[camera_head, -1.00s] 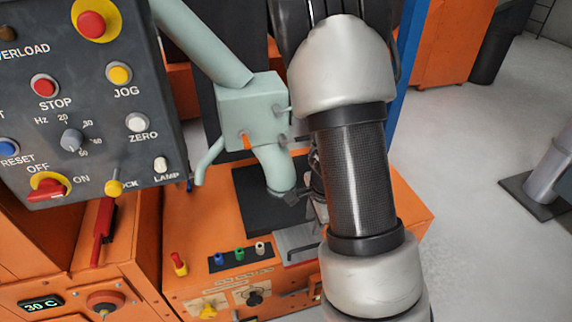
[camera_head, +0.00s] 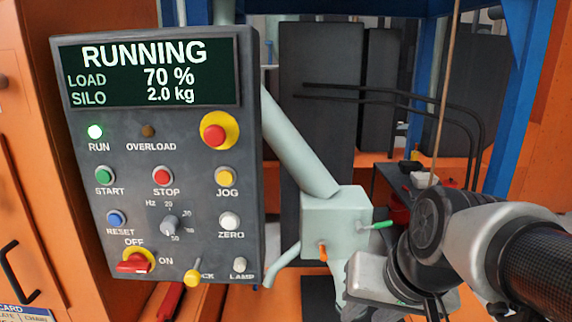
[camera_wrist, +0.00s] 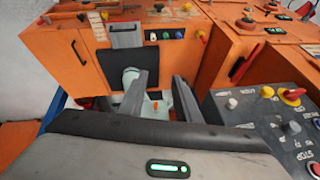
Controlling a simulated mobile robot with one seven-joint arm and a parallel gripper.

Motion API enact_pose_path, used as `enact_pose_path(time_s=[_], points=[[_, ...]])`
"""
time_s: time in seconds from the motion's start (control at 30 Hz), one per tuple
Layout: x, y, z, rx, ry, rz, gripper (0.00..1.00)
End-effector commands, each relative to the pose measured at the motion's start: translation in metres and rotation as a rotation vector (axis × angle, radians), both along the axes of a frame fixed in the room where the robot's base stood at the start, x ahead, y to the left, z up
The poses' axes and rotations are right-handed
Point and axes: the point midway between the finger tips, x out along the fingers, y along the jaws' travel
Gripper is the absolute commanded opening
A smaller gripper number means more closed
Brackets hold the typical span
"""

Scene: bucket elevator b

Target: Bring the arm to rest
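My gripper (camera_wrist: 160,84) shows in the wrist view with its two dark fingers apart and nothing visible between them. Beyond the fingers are a pale green pipe and an orange cabinet (camera_wrist: 222,62). In the head view my arm comes in from the lower right, bent at a joint, and its grey hand is in front of or beside the lower part of the pale green box (camera_head: 336,215). I cannot tell whether they touch. The fingertips are hidden there.
The control panel (camera_head: 170,190) stands at left. A green-handled lever (camera_head: 380,225) sticks out from the box. Blue posts (camera_head: 512,90) stand at right.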

Motion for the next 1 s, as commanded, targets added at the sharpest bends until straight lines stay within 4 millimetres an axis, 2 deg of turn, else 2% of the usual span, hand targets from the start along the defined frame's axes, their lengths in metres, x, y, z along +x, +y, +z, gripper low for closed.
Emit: enact_pose_path(time_s=[0.23,0.3,0.73,0.83,1.0], points=[[-0.037,-0.019,0.028,-0.209,-0.077,0.123,0.3],[-0.034,-0.018,0.053,-0.197,-0.068,0.118,0.3],[-0.034,-0.017,0.152,-0.192,-0.067,0.116,0.3],[-0.034,-0.017,0.165,-0.192,-0.067,0.116,0.3],[-0.034,-0.017,0.168,-0.191,-0.067,0.116,0.3]])
